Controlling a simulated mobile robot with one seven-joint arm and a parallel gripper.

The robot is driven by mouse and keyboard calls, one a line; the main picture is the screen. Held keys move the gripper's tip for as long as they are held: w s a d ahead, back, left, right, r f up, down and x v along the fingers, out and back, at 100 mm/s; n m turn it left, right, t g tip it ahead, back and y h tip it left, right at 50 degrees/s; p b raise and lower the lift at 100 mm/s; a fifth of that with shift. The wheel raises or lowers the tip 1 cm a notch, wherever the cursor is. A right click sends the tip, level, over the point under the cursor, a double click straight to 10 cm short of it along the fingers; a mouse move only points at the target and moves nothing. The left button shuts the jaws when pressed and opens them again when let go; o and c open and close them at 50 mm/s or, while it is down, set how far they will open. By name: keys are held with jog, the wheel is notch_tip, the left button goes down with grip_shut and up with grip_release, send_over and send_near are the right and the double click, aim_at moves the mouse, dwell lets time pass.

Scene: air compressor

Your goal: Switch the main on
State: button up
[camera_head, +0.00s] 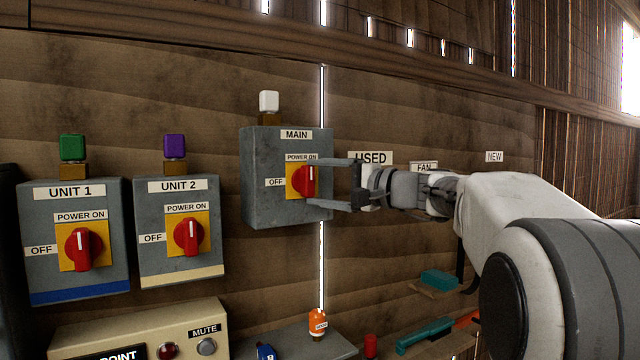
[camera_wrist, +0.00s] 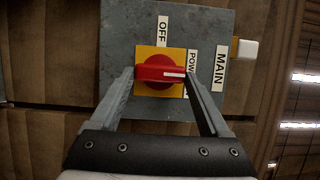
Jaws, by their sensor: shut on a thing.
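The MAIN box (camera_head: 258,195) is grey and hangs on the plank wall, with a red rotary knob (camera_head: 303,181) on a yellow plate. The knob also shows in the wrist view (camera_wrist: 160,73). Its white mark points up toward the POWER ON label, and the OFF label is to its left. My gripper (camera_head: 325,184) reaches in from the right, one finger above and one below, and is shut on the knob. In the wrist view, its fingers (camera_wrist: 163,86) lie at the two ends of the knob's handle.
A white lamp block (camera_head: 268,101) sits atop the MAIN box. The UNIT 1 box (camera_head: 110,270) and UNIT 2 box (camera_head: 205,255) hang to the left, knobs upright. A beige panel with a MUTE button (camera_head: 207,346) is below. An orange item (camera_head: 318,324) stands under the MAIN box.

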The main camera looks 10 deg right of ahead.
jog(key=o, duration=1.2)
jog(key=p+v, duration=0.2)
jog(key=v, duration=1.5)
jog(key=shift+s+d, duration=0.15)
jog(key=shift+d, duration=0.05)
